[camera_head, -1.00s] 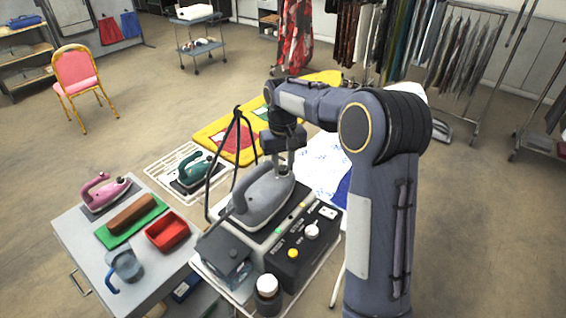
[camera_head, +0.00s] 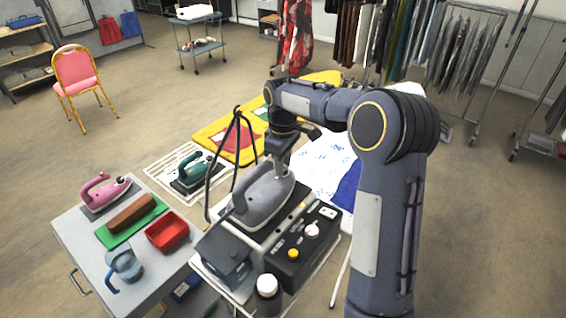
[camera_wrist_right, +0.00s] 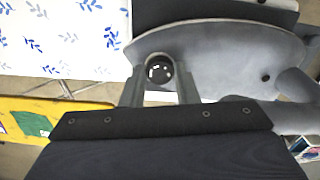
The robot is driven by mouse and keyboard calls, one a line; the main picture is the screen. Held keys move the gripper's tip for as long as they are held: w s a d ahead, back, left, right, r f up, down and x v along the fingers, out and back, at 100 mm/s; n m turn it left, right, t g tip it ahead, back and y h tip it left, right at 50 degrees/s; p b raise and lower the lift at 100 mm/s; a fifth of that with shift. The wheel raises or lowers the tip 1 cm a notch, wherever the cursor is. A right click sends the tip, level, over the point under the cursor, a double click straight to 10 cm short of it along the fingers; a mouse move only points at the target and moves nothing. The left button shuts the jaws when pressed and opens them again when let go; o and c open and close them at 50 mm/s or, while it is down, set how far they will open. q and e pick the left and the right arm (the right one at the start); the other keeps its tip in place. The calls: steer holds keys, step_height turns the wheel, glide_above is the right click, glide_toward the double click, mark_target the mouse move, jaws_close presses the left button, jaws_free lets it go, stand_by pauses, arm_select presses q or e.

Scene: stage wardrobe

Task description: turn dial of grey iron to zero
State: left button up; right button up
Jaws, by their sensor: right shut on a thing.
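The grey iron (camera_head: 262,203) stands on the dark top of the steam station in the head view. In the right wrist view its grey body (camera_wrist_right: 225,55) fills the upper right. Its dial (camera_wrist_right: 159,73) shows there as a dark round knob with small pale marks. My right gripper (camera_wrist_right: 160,82) is shut on the dial, one finger on each side. In the head view the right gripper (camera_head: 279,162) comes down on the iron's far end and hides the dial. The dial's setting is too small to read. My left gripper is not in view.
A black cord stand (camera_head: 236,135) rises left of the iron. The control box (camera_head: 300,250) with knobs is in front, beside a dark bottle (camera_head: 267,290). A teal iron (camera_head: 197,170) and pink iron (camera_head: 104,189) stand left. A patterned cloth (camera_head: 325,165) lies behind right.

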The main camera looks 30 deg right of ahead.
steer(key=shift+n, duration=0.3)
steer(key=o, duration=1)
steer(key=shift+c, duration=0.2)
step_height(320, 180, up, 8)
steer(key=shift+f+b, duration=0.1)
steer(key=shift+b, duration=0.4)
steer(key=shift+s, duration=0.1)
